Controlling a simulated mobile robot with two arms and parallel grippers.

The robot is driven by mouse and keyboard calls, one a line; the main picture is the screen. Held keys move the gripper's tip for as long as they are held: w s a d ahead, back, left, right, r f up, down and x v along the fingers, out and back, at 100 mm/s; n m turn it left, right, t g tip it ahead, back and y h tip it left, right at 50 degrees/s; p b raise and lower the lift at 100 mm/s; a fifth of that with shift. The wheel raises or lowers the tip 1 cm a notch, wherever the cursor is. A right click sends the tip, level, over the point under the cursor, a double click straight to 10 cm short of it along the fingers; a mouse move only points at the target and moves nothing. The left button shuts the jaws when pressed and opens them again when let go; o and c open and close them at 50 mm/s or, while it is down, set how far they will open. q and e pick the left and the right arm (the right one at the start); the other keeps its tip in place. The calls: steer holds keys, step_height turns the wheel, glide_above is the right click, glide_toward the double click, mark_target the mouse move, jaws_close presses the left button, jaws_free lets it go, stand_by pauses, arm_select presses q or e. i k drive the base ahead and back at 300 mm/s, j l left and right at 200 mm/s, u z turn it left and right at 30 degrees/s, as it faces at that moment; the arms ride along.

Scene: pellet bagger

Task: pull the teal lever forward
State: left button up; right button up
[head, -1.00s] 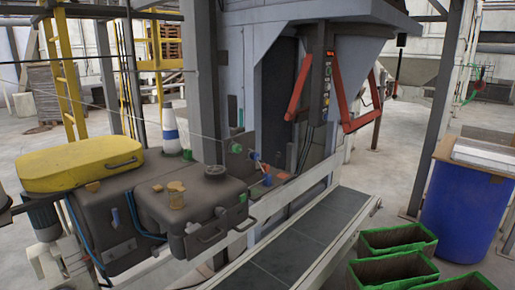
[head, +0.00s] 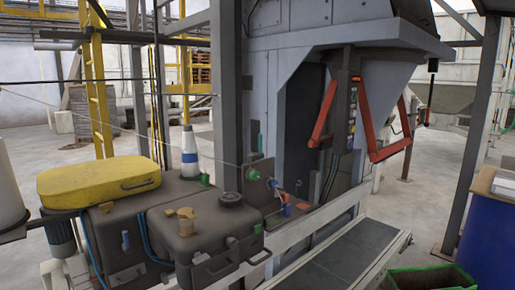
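No lever stands out clearly as teal. A small green-teal upright piece (head: 259,143) shows at the lower left of the grey bagging machine, too small to make out its shape. A round green knob (head: 252,174) sits below it. A blue handle-like part (head: 286,209) with red beside it is right of the knob, above the conveyor frame. I cannot tell which of these is the lever. Neither of my grippers shows in the head view.
A dark tank unit (head: 205,235) with a yellow cover (head: 98,182) stands at the front left. A grey conveyor (head: 345,255) runs along the machine's front. A green-rimmed crate (head: 433,270) and a blue drum (head: 490,240) are at the right. Orange-red bars (head: 323,115) flank the control column.

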mark_target(260, 156)
steer(key=i+l+u, duration=0.2)
steer(key=l, duration=0.15)
steer(key=i+l+u, duration=0.15)
steer(key=l, duration=0.25)
steer(key=i+l+u, duration=0.2)
steer(key=l, duration=0.2)
steer(key=i+l+u, duration=0.2)
steer(key=l, duration=0.2)
steer(key=l+u, duration=0.15)
steer(key=l, duration=0.3)
steer(key=k+j, duration=0.2)
steer(key=j+z, duration=0.05)
steer(key=j, duration=0.05)
